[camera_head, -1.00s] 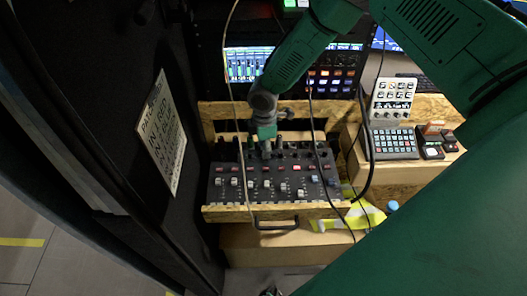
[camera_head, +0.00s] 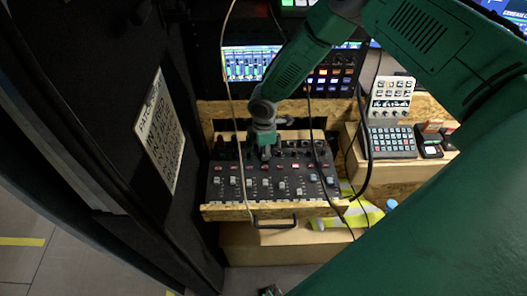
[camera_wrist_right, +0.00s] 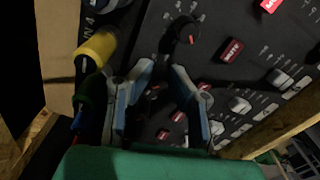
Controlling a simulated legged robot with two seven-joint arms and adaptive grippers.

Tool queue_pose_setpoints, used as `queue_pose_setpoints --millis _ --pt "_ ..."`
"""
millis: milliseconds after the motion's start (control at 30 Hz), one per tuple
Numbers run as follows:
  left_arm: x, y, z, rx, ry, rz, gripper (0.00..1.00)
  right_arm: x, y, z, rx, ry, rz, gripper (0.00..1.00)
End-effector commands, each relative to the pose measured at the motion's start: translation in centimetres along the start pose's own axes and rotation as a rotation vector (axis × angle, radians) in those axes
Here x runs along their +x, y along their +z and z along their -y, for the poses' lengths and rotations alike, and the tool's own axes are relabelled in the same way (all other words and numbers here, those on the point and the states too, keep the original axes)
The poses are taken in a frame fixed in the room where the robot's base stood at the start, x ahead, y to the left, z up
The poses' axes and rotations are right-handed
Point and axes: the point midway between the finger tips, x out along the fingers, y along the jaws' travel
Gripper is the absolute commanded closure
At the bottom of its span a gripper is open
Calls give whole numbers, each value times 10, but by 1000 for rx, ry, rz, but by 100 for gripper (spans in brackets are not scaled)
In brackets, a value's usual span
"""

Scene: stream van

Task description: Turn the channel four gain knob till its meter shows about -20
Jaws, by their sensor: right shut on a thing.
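A dark mixer (camera_head: 215,186) with rows of knobs, white faders and red buttons sits on a wooden pull-out tray. My right gripper (camera_head: 265,150) reaches down to the knobs along its back edge. In the right wrist view my right gripper (camera_wrist_right: 159,82) has its two blue-grey fingers around a dark knob (camera_wrist_right: 155,92) with an orange mark, which the fingers partly hide. Another knob (camera_wrist_right: 186,34) with an orange pointer stands free beyond the fingertips. I cannot read the channel number. A screen (camera_head: 243,64) behind shows blue and green meter bars, too small to read. My left gripper is out of view.
A yellow plug (camera_wrist_right: 96,46) and cables stand close beside the fingers. Thin cables hang in front of the mixer. A dark door with a white sign (camera_head: 160,132) is at left. A keypad controller (camera_head: 391,142) stands at right. The tray has a black handle (camera_head: 275,222).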

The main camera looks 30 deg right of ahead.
Motion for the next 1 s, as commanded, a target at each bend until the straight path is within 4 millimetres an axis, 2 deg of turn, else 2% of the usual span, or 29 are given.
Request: queue_pose_setpoints --millis 267,700,1000 --pt "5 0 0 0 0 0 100 -1 -2 -3 123 7 -3 100" --pt "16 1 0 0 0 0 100 -1 -2 -4 487 8 -4 100" --pt "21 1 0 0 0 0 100 -2 -2 -4 677 7 -7 100"
